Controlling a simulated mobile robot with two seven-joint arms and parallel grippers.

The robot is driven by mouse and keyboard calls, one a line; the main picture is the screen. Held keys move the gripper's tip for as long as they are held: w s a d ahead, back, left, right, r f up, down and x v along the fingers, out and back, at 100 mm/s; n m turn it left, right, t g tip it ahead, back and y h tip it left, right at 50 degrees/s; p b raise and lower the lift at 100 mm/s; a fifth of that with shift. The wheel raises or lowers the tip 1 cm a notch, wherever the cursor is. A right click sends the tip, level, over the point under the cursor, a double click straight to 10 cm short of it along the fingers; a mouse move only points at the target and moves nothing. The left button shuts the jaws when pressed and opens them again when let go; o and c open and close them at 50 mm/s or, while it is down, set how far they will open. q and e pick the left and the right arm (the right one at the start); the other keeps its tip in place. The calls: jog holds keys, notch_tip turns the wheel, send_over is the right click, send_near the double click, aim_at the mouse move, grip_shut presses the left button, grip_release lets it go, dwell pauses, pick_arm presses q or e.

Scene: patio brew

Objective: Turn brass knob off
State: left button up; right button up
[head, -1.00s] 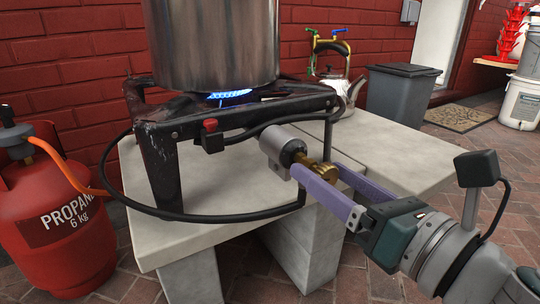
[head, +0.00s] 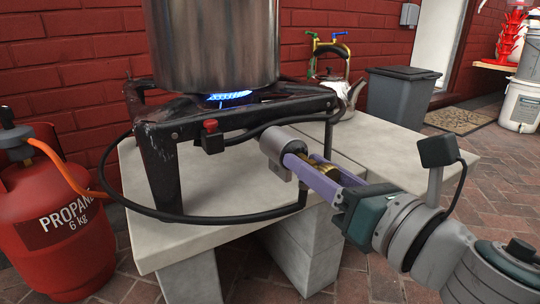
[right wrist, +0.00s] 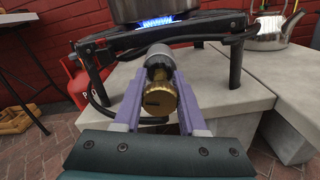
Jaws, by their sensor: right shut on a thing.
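The brass knob (right wrist: 159,99) sits on the end of a grey cylindrical valve (head: 279,146) at the front right of the black burner stand (head: 165,140). My right gripper (head: 318,170) has its two purple fingers on either side of the knob and is shut on it. In the right wrist view the knob lies between the fingers. In the head view the near finger hides part of it. A blue flame (head: 228,95) burns under the large steel pot (head: 210,45). My left gripper is not in view.
A red propane cylinder (head: 55,205) with an orange hose stands at the left. A black hose loops below the stand. The stand rests on a pale stone bench (head: 395,155). A steel kettle (head: 338,88) and a grey bin (head: 400,95) are behind.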

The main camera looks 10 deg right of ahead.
grip_shut()
